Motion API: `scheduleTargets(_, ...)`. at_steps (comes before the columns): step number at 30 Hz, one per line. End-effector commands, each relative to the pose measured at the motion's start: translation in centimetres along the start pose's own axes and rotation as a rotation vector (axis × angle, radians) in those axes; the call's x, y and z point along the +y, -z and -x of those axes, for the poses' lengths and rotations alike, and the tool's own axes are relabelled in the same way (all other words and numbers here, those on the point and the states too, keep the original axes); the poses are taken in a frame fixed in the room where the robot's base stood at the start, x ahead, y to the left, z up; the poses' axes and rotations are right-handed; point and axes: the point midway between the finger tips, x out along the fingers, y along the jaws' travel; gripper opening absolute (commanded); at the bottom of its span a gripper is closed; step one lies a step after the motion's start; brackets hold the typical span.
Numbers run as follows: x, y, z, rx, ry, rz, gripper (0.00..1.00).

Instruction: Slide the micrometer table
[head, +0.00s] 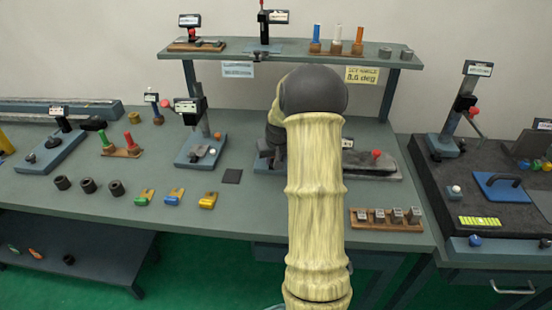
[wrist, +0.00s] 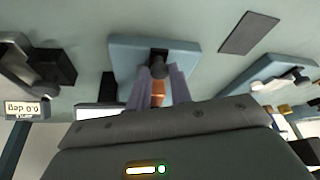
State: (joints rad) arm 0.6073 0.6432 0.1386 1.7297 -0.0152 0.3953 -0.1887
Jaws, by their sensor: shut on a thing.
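The thing I take to be the micrometer table is a blue-grey base (wrist: 124,52) with a dark slot and a dark rounded knob (wrist: 160,69). My gripper (wrist: 159,80) is shut on this knob, its two pale purple fingers on either side of it. A copper-orange part (wrist: 158,93) shows between the fingers. In the head view the same blue base (head: 262,166) shows only in part, left of my arm. My arm hides the fingers and the grip there.
A dark square plate (head: 232,176) lies left of the base. A grey unit with a red knob (head: 376,154) stands right of my arm. A gauge stand (head: 201,150) is farther left. The shelf (head: 300,55) overhangs the back. Four-block rack (head: 386,217) sits at the front right.

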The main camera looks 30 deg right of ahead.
Motion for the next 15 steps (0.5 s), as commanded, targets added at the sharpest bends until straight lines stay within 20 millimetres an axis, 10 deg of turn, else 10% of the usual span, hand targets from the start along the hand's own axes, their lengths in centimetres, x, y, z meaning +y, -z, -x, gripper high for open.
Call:
scheduleTargets(3, 0.16, 0.46, 0.15, 0.015, -0.004, 0.000, 0.00)
scheduleTargets(4, 0.16, 0.48, 0.15, 0.015, -0.004, 0.000, 0.23)
scheduleTargets(7, 0.17, 0.41, 0.14, 0.014, -0.004, 0.000, 0.43)
scheduleTargets(15, 0.13, 0.28, 0.12, 0.010, -0.003, 0.000, 0.43)
